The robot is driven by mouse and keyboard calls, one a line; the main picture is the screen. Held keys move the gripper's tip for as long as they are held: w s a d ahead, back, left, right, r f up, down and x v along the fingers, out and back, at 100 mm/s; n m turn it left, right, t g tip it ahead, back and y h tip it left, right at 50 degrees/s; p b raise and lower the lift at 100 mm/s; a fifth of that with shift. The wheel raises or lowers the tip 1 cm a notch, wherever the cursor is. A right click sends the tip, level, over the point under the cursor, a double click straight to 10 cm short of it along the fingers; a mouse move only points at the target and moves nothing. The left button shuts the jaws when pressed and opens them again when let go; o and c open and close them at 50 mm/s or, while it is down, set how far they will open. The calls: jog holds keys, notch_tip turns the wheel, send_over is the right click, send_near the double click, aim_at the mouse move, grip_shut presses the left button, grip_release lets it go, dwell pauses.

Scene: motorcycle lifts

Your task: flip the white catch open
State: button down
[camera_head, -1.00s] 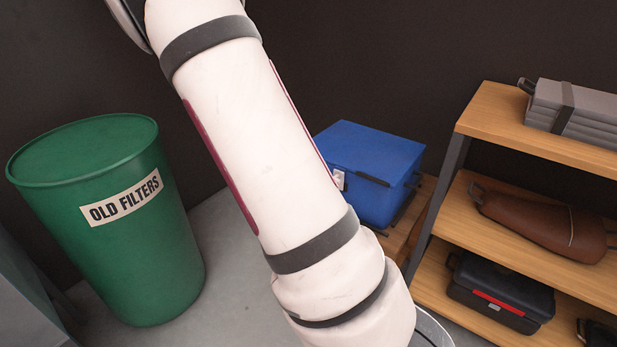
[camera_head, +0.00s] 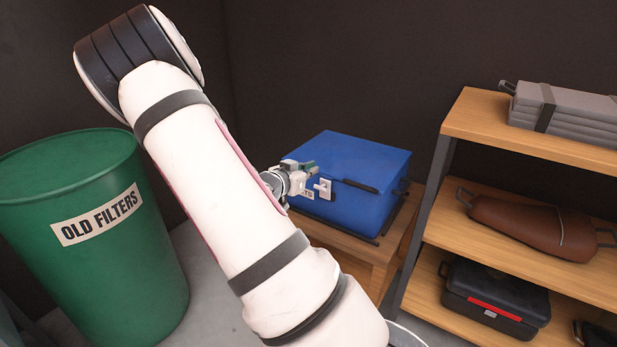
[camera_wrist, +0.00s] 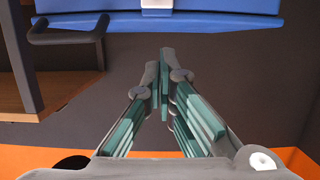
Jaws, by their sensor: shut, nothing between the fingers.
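A blue box (camera_head: 355,185) with a closed lid stands behind my arm in the head view. A white catch (camera_head: 325,189) is on its front face, close to my gripper. My gripper (camera_head: 310,169) is at the left part of the box front, with its fingers shut and empty. In the wrist view my gripper (camera_wrist: 164,55) points toward the box, whose blue edge (camera_wrist: 210,22) crosses the top. A pale piece (camera_wrist: 157,4), probably the catch, is cut off at the top edge, beyond the fingertips. I cannot tell whether the fingers touch the catch.
The box stands on a wooden stand (camera_head: 345,245). A black handle (camera_head: 360,186) is on the box. A green drum (camera_head: 95,240) is at the left. A wooden shelf unit (camera_head: 470,195) with a brown bag (camera_head: 530,225) and black case (camera_head: 495,298) is at the right.

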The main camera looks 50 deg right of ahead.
jog(key=b, duration=0.2)
send_over(322, 184)
notch_tip(322, 184, down, 2)
jog(key=shift+a+f+b, duration=0.55)
jog(key=shift+a+f, duration=0.15)
jog(key=shift+f, duration=0.3)
jog(key=shift+s+a+f, duration=0.1)
jog(key=shift+a+f, duration=0.25)
jog(key=shift+f, duration=0.2)
